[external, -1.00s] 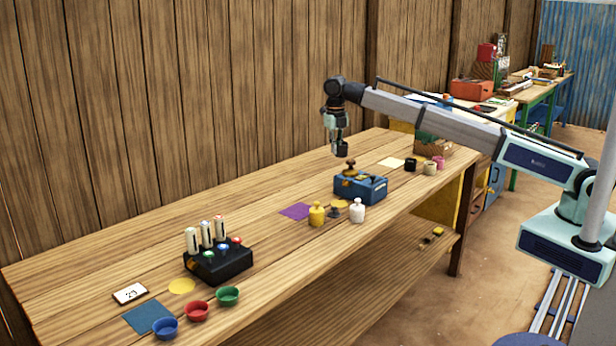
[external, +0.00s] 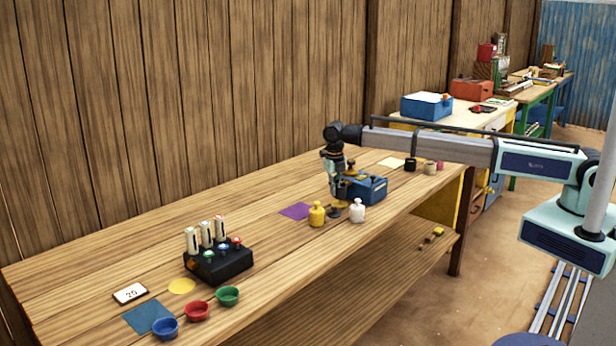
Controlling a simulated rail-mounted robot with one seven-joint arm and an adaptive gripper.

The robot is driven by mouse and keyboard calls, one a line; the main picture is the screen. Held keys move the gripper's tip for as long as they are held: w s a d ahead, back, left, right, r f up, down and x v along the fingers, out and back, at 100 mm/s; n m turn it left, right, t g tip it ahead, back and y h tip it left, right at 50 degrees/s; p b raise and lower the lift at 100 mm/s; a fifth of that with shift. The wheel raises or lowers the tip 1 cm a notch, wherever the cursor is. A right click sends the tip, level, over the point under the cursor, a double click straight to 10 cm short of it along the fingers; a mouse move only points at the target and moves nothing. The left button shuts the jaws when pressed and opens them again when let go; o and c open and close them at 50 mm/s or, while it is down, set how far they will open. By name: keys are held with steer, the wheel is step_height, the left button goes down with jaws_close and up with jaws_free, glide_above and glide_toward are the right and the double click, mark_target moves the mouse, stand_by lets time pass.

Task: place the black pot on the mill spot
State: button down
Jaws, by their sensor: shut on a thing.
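The black pot (external: 410,164) stands upright on the far right part of the bench, beside a tan pot (external: 430,168) and a pink pot (external: 439,165). My gripper (external: 337,196) is well to its left, low over the bench in front of the blue balance box (external: 364,188). It appears shut on the small dark grey weight (external: 333,212) between the yellow and white bottles; the fingertips are small and partly hidden. A cream square (external: 391,163) lies behind the black pot, and a purple square (external: 296,211) lies left of my gripper. No label shows which is the mill spot.
A yellow bottle (external: 317,214) and a white bottle (external: 357,211) stand close to my gripper. A black rack (external: 218,262), several coloured bowls, a blue square (external: 150,317) and a yellow round spot (external: 182,286) are at the left. The bench between rack and bottles is clear.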

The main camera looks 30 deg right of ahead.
steer(key=shift+f, duration=1.3)
steer(key=shift+f, duration=0.15)
steer(key=c, duration=1.3)
jaws_free()
steer(key=r+b, duration=0.1)
steer(key=r, duration=0.7)
steer(key=r+b, duration=0.1)
steer(key=r, duration=0.3)
steer(key=shift+a+r+b, duration=0.2)
steer(key=shift+a+b, duration=0.05)
steer(key=shift+b, duration=0.1)
